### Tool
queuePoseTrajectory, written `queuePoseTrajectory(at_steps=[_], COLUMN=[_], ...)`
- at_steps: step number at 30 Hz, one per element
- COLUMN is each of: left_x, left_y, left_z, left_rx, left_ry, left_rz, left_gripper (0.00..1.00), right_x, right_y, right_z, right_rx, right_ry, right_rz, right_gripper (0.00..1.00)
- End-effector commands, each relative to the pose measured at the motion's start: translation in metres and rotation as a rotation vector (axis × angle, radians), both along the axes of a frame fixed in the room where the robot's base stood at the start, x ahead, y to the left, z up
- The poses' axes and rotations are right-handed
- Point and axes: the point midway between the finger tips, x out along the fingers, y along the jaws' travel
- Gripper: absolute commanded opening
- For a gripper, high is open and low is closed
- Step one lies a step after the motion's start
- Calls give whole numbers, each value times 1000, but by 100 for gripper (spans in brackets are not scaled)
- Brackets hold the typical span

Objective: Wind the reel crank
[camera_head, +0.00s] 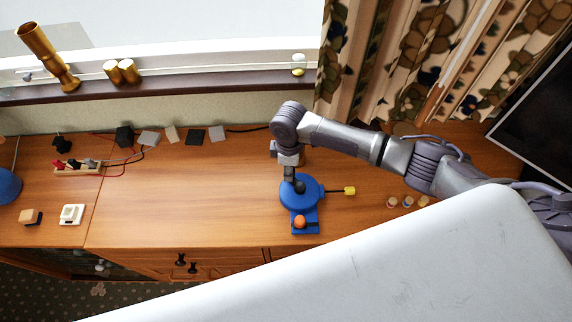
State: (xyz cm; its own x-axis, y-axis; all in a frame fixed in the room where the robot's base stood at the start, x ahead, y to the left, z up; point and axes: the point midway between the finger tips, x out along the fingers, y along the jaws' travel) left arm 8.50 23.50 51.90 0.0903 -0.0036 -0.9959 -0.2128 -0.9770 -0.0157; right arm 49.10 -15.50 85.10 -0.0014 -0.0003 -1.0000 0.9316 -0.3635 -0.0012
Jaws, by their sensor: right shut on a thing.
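The blue reel (312,195) sits on the wooden cabinet top near its front edge. Its round drum has a flat blue base at the front with an orange knob (300,222) on it. A short dark cord ends in a yellow plug (349,190) at the reel's right. My right gripper (296,185) points down over the reel's upper left and is shut on the crank, whose handle is mostly hidden by the fingers. My left gripper is not in view.
A power strip (78,168) with plugs and wires lies at the left. Several small blocks line the back wall. A white square device (71,214) stands at front left. Small pegs (407,202) stand right of the reel. The middle left of the top is clear.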

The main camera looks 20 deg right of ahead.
Motion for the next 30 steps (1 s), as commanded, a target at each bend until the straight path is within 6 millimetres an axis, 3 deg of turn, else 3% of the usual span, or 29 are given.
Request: queuePoseTrajectory(at_steps=[1,15,30], left_x=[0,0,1], left_y=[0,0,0], left_z=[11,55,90], left_rx=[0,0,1], left_ry=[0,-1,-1], left_rz=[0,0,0], left_gripper=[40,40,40], right_x=[0,5,1], right_y=[-2,-22,-40], right_z=[5,5,3], right_rx=[1,1,1], right_ry=[2,1,0], right_rz=[-46,-492,-898], right_gripper=[0,0,0])
